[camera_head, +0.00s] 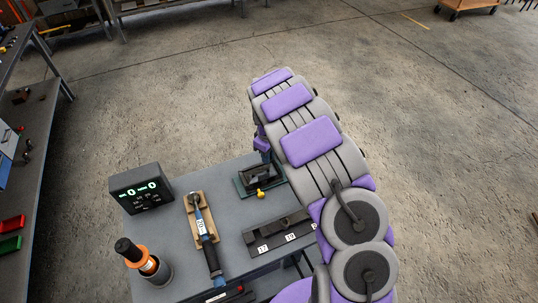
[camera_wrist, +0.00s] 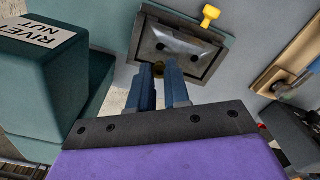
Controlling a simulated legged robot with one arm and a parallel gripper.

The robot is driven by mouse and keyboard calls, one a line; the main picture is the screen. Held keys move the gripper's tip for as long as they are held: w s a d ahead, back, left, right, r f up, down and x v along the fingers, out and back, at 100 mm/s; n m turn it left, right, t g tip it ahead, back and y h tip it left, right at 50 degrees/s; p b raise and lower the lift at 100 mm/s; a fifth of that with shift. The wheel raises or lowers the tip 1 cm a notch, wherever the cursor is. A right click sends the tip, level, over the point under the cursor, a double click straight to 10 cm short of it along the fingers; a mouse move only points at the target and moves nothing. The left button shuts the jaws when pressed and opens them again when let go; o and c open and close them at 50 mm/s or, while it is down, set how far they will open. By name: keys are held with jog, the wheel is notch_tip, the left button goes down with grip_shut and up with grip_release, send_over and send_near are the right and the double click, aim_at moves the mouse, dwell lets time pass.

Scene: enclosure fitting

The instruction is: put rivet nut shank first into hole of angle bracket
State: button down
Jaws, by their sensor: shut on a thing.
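The fixture also shows on the table in the head view (camera_head: 261,176), partly behind my arm. My gripper (camera_wrist: 159,74) has two blue fingers shut on a small brass-coloured rivet nut (camera_wrist: 158,69). The nut is at the fingertips, near the bracket's left hole in the wrist view. Its shank is hidden, and I cannot tell whether it touches the bracket. In the head view my arm covers most of the gripper.
A teal block labelled RIVET NUT (camera_wrist: 40,75) stands close left of my gripper. A yellow knob (camera_wrist: 209,15) rises beside the fixture. A tool on a wooden holder (camera_head: 203,226), a counter display (camera_head: 141,189), an orange-black cylinder (camera_head: 146,264) and a numbered dark rack (camera_head: 276,232) stand on the table.

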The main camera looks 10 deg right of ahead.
aim_at(268, 166)
jog(key=shift+a, duration=0.3)
jog(key=shift+d+f, duration=0.35)
jog(key=shift+f, duration=0.25)
jog(key=shift+a+f, duration=0.2)
jog(key=shift+f, duration=1.85)
jog(key=shift+d+f, duration=0.1)
jog(key=shift+f, duration=0.3)
jog(key=c, duration=1)
grip_release()
